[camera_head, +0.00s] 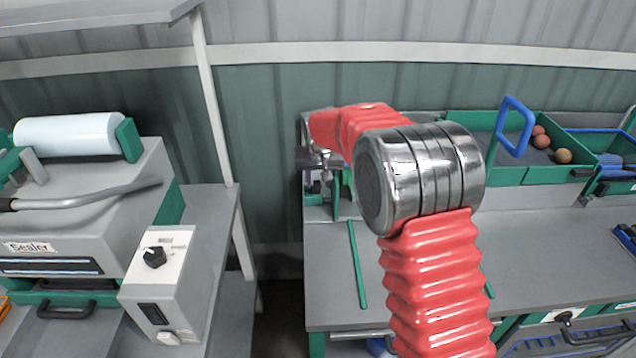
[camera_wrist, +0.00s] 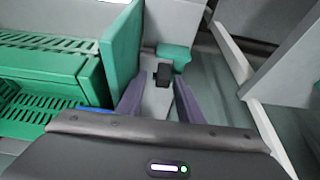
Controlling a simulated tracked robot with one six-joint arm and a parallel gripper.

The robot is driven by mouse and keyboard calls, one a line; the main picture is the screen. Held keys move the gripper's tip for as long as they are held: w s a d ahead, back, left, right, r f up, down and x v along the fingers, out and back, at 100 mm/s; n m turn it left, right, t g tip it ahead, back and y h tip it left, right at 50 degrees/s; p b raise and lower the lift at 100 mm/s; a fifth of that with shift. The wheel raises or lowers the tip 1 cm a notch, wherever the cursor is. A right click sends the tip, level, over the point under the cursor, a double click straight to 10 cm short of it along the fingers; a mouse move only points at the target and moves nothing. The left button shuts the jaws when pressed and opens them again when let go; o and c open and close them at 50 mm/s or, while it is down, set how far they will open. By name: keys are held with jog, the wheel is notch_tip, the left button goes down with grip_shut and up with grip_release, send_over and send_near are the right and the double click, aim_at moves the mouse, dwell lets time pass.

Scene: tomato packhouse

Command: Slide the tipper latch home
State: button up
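In the wrist view, a small black block (camera_wrist: 163,74), which looks like the latch knob, sits on a pale grey strip (camera_wrist: 157,100) between a green upright panel (camera_wrist: 121,50) and a small green block (camera_wrist: 175,56). My gripper (camera_wrist: 157,82) is open, with its two purple-grey fingers apart on either side of the strip. The black block shows between and just beyond the fingertips, and I cannot tell whether they touch it. In the head view, my red arm reaches to the back left corner of the right-hand bench and hides most of the latch area.
Green slatted crates (camera_wrist: 50,75) lie left of my gripper in the wrist view. In the head view, a green bin (camera_head: 470,125) with a blue handle (camera_head: 514,127) and a few round fruits (camera_head: 541,138) stands at the back right. A sealer (camera_head: 75,215) stands on the left bench.

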jog(key=v, duration=1.2)
jog(key=shift+s+r, duration=0.15)
jog(key=shift+r, duration=0.05)
jog(key=s+d+r, duration=0.4)
jog(key=s+d, duration=0.2)
jog(key=s, duration=0.3)
jog(key=s+d+r, duration=0.4)
jog(key=s+d, duration=0.2)
jog(key=s, duration=0.3)
jog(key=s+d+f, duration=0.2)
jog(key=s+d, duration=0.1)
jog(key=s, duration=0.7)
jog(key=s+d+f+m+t, duration=0.1)
jog(key=s+d+f, duration=0.2)
jog(key=s, duration=0.7)
jog(key=shift+s, duration=0.35)
